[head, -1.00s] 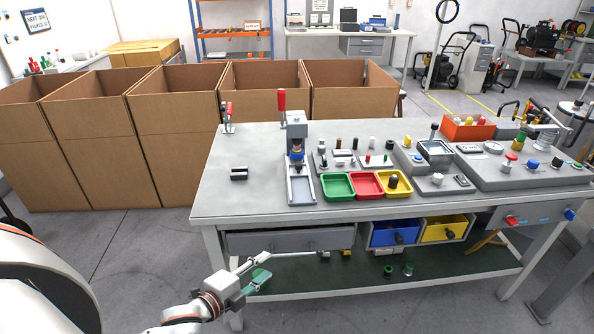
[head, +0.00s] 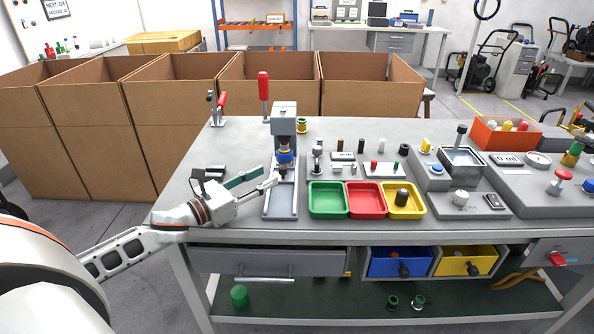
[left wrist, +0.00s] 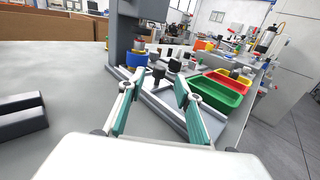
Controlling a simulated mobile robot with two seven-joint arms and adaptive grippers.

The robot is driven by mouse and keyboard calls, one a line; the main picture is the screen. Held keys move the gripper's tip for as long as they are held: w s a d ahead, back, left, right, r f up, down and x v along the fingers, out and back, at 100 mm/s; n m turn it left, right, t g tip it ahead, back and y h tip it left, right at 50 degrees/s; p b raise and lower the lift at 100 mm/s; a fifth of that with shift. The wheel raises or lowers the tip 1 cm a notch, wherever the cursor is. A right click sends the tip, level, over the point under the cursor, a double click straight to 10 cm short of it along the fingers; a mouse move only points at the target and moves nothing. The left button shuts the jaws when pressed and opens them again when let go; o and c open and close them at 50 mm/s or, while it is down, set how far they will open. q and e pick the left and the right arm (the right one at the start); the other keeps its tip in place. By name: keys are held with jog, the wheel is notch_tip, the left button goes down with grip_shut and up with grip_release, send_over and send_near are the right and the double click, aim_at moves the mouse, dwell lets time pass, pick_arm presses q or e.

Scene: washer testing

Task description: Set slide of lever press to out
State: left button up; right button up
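The lever press (head: 284,115) stands upright on the workbench, its red-handled lever (head: 264,86) pointing up. A blue and brass ram part hangs under its head. A light grey tray-like base (head: 281,205) with raised rims runs from the press toward the front edge; I cannot tell how far the slide is out. My left gripper (head: 269,177) is over the left rim of this base, just in front of the ram. In the left wrist view, its fingers (left wrist: 157,93) are apart and empty, with a black knob (left wrist: 158,72) visible beyond and between the tips. My right gripper is not in view.
Green (head: 328,211), red (head: 365,213) and yellow (head: 418,212) trays sit right of the press. A red-handled clamp (head: 218,108) stands at the back left. The bench's front left is clear.

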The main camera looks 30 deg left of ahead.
aim_at(280, 169)
pick_arm(q)
jog(key=shift+w+d+r, duration=0.1)
jog(key=shift+w+d, duration=0.05)
jog(key=shift+w, duration=0.45)
jog(key=shift+b+x, duration=0.45)
jog(key=shift+x, duration=2.8)
jog(key=shift+c, duration=0.3)
grip_shut()
